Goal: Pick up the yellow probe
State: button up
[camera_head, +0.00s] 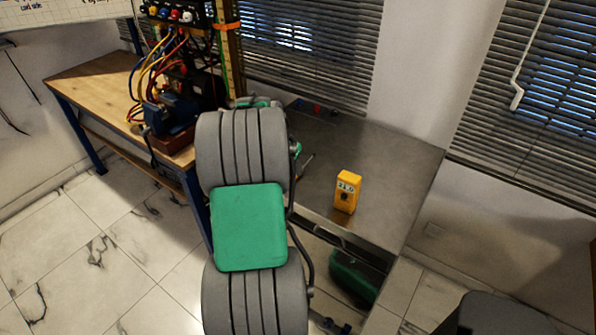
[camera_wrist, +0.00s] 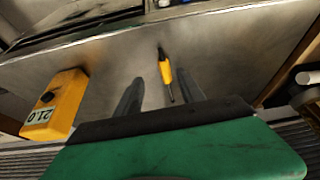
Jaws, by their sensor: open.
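The yellow probe (camera_wrist: 165,70) lies on the grey metal bench top (camera_wrist: 215,55) in the wrist view. It is slim, with a dark end at the top and a thin dark tip at the bottom. My gripper (camera_wrist: 161,78) is open, its two dark fingers apart on either side of the probe in the picture. Nothing is held. I cannot tell the height left between fingers and bench. In the head view my arm hides most of the gripper, and the probe cannot be made out surely.
A yellow meter (camera_head: 347,192) stands on the metal bench (camera_head: 395,165), right of my arm; it also shows in the wrist view (camera_wrist: 57,105). A wooden bench (camera_head: 95,78) with a blue machine (camera_head: 170,112) and coloured cables is at left. The bench's right part is clear.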

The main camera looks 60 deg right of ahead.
aim_at(293, 176)
jog(key=x, duration=0.2)
jog(key=p+x, duration=0.1)
jog(key=x, duration=0.3)
jog(key=shift+w+d+f+p, duration=0.25)
jog(key=shift+w+f+p, duration=0.05)
jog(key=shift+f+p, duration=0.1)
grip_shut()
